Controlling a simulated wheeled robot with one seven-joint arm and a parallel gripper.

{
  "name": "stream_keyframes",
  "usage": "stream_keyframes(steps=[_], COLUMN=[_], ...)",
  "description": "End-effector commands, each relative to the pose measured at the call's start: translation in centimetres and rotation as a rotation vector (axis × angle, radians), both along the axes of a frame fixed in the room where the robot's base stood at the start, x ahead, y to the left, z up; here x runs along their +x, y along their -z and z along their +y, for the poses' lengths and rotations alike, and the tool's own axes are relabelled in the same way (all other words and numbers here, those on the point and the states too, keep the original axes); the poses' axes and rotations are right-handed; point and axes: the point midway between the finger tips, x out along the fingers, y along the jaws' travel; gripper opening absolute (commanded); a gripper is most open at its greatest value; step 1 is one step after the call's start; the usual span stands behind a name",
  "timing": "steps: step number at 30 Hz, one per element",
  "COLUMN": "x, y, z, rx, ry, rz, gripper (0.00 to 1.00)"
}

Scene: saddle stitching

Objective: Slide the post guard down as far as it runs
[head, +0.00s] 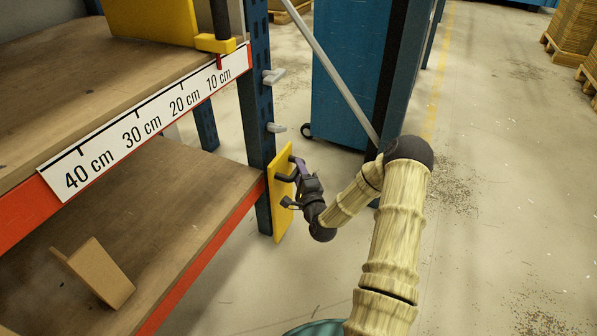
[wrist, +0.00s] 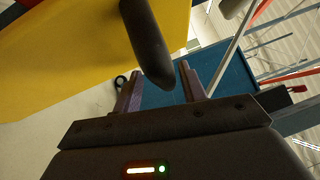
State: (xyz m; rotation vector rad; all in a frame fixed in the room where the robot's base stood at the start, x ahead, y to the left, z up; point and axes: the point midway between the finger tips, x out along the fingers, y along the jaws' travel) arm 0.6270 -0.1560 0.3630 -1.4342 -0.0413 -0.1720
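The yellow post guard (head: 280,222) is a flat upright plate at the lower part of the blue rack post (head: 257,120). Its lower edge is near the foot of the post; whether it touches the floor I cannot tell. A dark handle (head: 284,178) sticks out from the guard. My gripper (head: 293,182) is beside the guard at this handle. In the wrist view the guard (wrist: 60,60) fills the upper left. The dark handle (wrist: 148,40) points down toward the space between my two fingers (wrist: 160,90), which are apart, with gaps beside the handle's tip.
Two grey pegs (head: 274,76) (head: 276,128) stick out of the post above the guard. Wooden shelves with orange beams stand left, one with a centimetre scale (head: 140,125). A blue cabinet (head: 340,80) and a slanted bar (head: 325,70) are behind.

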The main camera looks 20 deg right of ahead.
Motion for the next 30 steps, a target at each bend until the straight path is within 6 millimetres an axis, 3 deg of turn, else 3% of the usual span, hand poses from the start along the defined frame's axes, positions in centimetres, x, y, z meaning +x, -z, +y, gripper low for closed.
stream_keyframes(steps=[5, 11, 30], x=[-0.1, -2.0, -14.4], y=[-0.2, -0.1, 1.6], z=[0.1, 0.3, 1.4], rx=[0.001, 0.0, 0.005], ry=[-0.002, -0.001, 0.001], rz=[-0.002, 0.0, 0.004], gripper=[0.41, 0.41, 0.41])
